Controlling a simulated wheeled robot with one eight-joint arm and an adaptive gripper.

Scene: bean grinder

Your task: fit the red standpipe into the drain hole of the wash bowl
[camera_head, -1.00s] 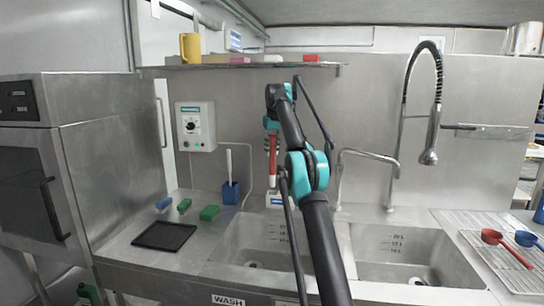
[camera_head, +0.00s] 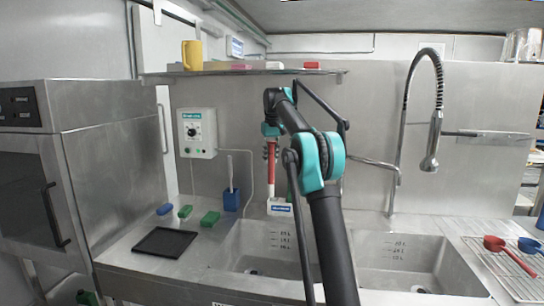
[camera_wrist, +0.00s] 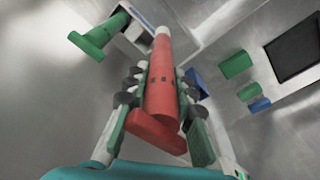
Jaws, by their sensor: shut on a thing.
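The red standpipe (camera_head: 271,174) hangs upright in my gripper (camera_head: 271,148), white end down, in the head view. In the wrist view, my gripper's (camera_wrist: 160,78) fingers close on both sides of the standpipe (camera_wrist: 159,95), its wide red end nearest the camera. The white end overlaps the white labelled block (camera_head: 281,207) at the back of the counter; I cannot tell whether it touches. The wash bowl (camera_head: 240,243) is the left basin, below and in front of the pipe. Its drain hole (camera_head: 250,272) shows dark near the bottom, partly cut by the basin's front edge.
A blue holder (camera_head: 231,198) with a white stick, green blocks (camera_head: 210,218) and a black tray (camera_head: 165,241) lie left. The tall spring tap (camera_head: 434,130) rises right. A shelf (camera_head: 230,72) runs above.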

